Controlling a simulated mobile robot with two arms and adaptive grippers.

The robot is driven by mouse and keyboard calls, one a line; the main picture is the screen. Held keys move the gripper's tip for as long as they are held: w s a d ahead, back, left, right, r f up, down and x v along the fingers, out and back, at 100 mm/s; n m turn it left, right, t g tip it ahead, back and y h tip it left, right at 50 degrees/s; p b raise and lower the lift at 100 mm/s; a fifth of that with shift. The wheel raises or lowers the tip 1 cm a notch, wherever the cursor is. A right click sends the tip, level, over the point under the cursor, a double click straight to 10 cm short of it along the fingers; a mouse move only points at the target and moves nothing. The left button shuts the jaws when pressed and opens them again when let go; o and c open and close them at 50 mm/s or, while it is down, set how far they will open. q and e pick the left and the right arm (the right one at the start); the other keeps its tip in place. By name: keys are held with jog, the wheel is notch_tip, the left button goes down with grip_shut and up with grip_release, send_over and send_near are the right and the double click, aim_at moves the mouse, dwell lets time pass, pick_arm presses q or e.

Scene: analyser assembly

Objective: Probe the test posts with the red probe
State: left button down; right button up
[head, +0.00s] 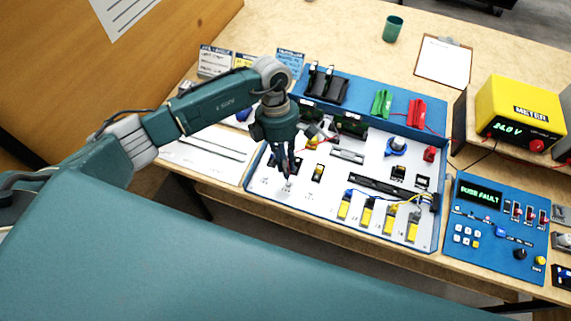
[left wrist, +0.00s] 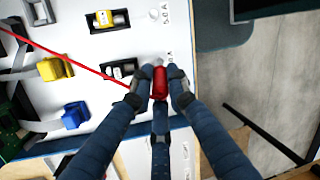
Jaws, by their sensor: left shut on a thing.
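My left gripper (head: 287,168) points down over the front-left part of the white analyser panel (head: 330,190). In the left wrist view its fingers (left wrist: 160,80) are shut on the red probe (left wrist: 160,84). A red lead (left wrist: 75,61) runs from there to the upper left. Small pale test posts (head: 288,186) show at the fingertips in the head view. In the left wrist view, posts (left wrist: 165,13) stand near the panel edge, beyond the probe. The probe tip is hidden, so I cannot tell whether it touches a post. My right gripper is not in view.
A yellow meter (head: 515,108) reads 24.0 V. Green (head: 381,103) and red (head: 416,112) parts stand on the blue back ledge. Yellow modules (head: 367,214) line the panel front. A clipboard (head: 443,62) lies behind.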

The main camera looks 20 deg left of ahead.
pick_arm(q)
jog(key=shift+r+p, duration=1.45)
jog(key=shift+r, duration=1.3)
jog(key=d+f, duration=0.1)
jog(key=d, duration=0.1)
jog(key=s+d+f+t, duration=0.1)
jog(key=d+f, duration=0.1)
jog(key=d+f+t, duration=0.1)
jog(key=d, duration=0.1)
jog(key=shift+s+d+f+h, duration=0.35)
jog(key=shift+d+h, duration=0.05)
jog(key=shift+f, duration=0.15)
